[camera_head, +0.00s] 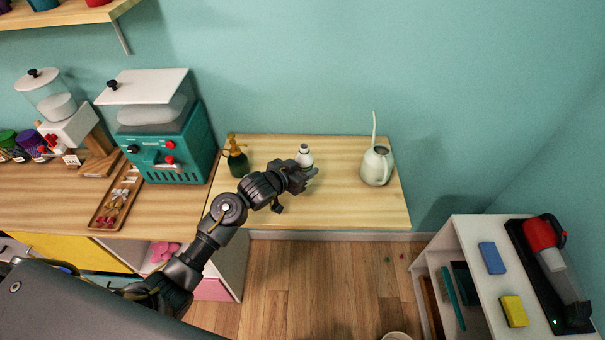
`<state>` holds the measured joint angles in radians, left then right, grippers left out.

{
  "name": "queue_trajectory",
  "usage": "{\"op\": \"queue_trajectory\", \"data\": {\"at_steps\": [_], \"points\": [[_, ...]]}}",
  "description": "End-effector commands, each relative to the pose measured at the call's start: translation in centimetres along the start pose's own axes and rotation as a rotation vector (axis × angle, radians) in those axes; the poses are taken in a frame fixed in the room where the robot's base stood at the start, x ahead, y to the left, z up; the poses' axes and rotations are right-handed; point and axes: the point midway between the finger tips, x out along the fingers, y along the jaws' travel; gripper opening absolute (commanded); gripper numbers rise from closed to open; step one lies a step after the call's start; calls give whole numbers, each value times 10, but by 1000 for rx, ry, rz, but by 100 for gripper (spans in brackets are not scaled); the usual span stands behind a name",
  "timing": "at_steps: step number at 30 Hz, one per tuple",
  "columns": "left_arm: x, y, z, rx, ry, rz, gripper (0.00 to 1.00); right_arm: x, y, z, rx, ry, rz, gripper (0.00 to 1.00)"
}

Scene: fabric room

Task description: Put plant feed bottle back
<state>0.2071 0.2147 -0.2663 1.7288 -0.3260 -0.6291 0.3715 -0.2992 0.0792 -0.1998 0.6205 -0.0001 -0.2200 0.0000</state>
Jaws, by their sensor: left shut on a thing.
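A small white bottle (305,153) with a grey cap is at the middle of the wooden table (345,211), towards the back. My left gripper (306,179) reaches in from the left and is shut on the bottle, hiding its lower part. I cannot tell whether the bottle's base touches the table. A dark green spray bottle (237,161) with a brass-coloured top stands to the left of the gripper. A pale green watering can (376,166) with a long thin spout stands to the right. My right gripper is not in view.
A teal machine (165,144) and a wooden tray (115,197) of small items stand on the left counter. A white shelf unit (468,235) at the lower right holds blue and yellow blocks and a red handheld device (541,234). The tabletop's front right is clear.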

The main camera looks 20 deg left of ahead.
Motion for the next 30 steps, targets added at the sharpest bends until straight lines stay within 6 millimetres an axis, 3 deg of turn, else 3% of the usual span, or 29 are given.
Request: {"op": "queue_trajectory", "data": {"at_steps": [8, 15, 28, 29, 30], "points": [[9, -2, 5, -1, -1, 0, 17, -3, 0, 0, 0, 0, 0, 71], [18, -3, 29, -1, 1, -2, 17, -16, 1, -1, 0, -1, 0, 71], [20, -2, 36, 1, 2, -1, 17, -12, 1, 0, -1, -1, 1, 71], [20, -2, 35, 1, 1, -1, 49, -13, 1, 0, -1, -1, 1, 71], [20, -2, 35, 1, 1, -1, 54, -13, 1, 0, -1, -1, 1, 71]]}}
